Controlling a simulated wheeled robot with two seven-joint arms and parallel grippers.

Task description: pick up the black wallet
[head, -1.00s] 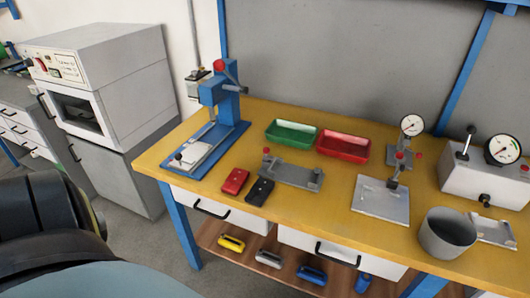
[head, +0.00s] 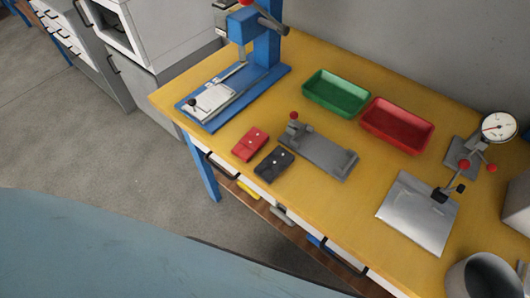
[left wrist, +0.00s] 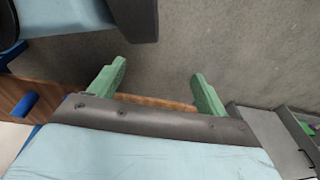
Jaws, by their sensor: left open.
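The black wallet (head: 273,165) lies flat on the yellow workbench (head: 330,205), close to its front edge. A red wallet-like item (head: 250,144) lies just to its left, and a grey metal fixture (head: 318,152) is to its right. My left gripper (left wrist: 158,85) shows in the left wrist view, its two green fingers wide apart with nothing between them. The grey floor is behind the fingers, and the wallet is not in that view. Neither gripper shows in the head view.
A blue press (head: 240,85) stands at the back left. A green tray (head: 336,93) and a red tray (head: 397,125) sit behind the fixture. A dial gauge stand (head: 464,155), a metal plate (head: 420,212) and a grey pot (head: 484,279) occupy the right. Bare bench top lies around the fixture.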

